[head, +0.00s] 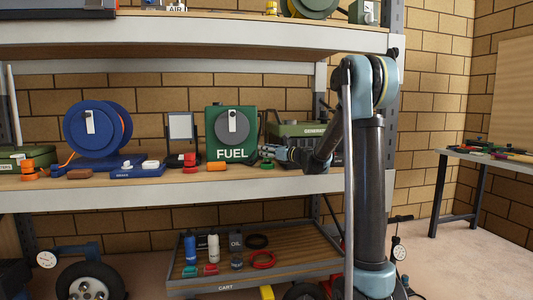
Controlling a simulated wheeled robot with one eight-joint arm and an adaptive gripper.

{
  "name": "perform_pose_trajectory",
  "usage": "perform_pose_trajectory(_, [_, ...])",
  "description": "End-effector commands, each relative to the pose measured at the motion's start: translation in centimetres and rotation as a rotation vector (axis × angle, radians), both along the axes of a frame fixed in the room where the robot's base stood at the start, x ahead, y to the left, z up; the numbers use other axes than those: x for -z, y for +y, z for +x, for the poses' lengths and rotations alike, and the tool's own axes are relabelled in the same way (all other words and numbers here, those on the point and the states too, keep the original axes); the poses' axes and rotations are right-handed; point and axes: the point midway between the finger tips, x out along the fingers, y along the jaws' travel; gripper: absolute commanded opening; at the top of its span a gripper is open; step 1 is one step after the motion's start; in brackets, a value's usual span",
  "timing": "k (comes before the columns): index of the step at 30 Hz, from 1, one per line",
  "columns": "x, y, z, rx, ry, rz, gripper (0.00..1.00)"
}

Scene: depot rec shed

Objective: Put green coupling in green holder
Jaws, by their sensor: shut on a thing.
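My gripper (272,152) reaches in from the right, just above the middle shelf and to the right of the green FUEL unit. It is shut on a small green piece (265,149), which looks like the green coupling; the fingers hide part of it. The green FUEL unit (218,118) stands upright on the shelf with a grey disc on its front. I cannot tell whether the green holder is part of it. Whether the held piece touches anything is too small to tell.
A blue reel (78,125), blue tray (137,171), red piece (190,160) and orange piece (216,167) stand to the left on the shelf (100,194). A green generator (300,130) is behind my arm. A cart (230,287) with bottles and rings stands below.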

Motion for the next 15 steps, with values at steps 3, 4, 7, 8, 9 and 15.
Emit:
perform_pose_trajectory(3, [0.17, 0.01, 0.02, 0.0, 0.0, 0.0, 0.0])
perform_pose_trajectory(4, [0.22, 0.01, 0.02, 0.0, 0.0, 0.0, 0.0])
perform_pose_trajectory(7, [0.38, 0.02, 0.01, 0.0, 0.0, 0.0, 0.0])
perform_pose_trajectory(8, [0.37, 0.01, 0.01, 0.0, 0.0, 0.0, 0.0])
perform_pose_trajectory(9, [0.36, 0.02, 0.01, 0.0, 0.0, 0.0, 0.0])
perform_pose_trajectory(15, [0.36, 0.02, 0.01, 0.0, 0.0, 0.0, 0.6])
